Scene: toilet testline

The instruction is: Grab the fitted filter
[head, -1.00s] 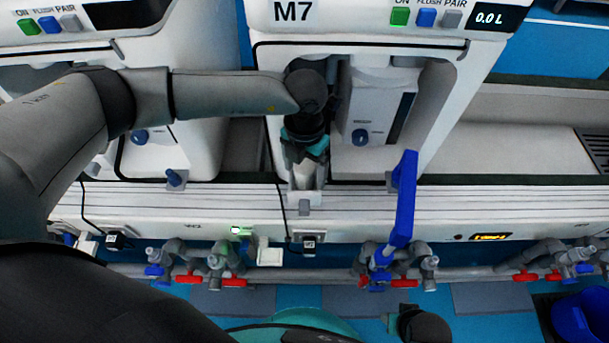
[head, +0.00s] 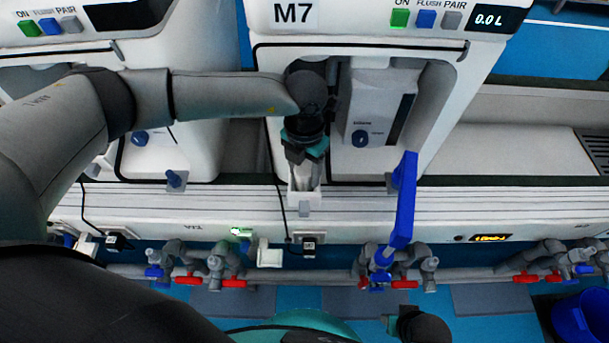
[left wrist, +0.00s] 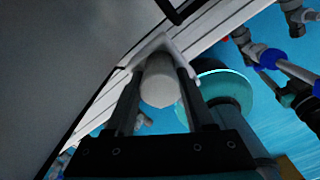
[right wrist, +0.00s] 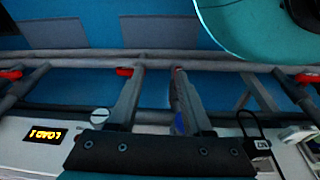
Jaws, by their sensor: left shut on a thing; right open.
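My left gripper (head: 304,165) points down at the front of the M7 bay, above the grey ledge. In the left wrist view its two fingers (left wrist: 160,85) are shut on a pale, rounded cylindrical piece, the filter (left wrist: 159,82). A white angular holder shows behind the filter; I cannot tell whether the filter is still seated in it. In the head view the gripper mostly hides the filter. My right gripper (right wrist: 155,95) is open and empty in the right wrist view, over the pipes and blue floor.
The M7 machine (head: 345,60) stands behind my left gripper, with a dispenser box (head: 377,100) close on its right. A blue lever handle (head: 404,200) rises at the right. Pipes with red valves (head: 232,283) run along the front. A blue bucket (head: 585,318) stands at lower right.

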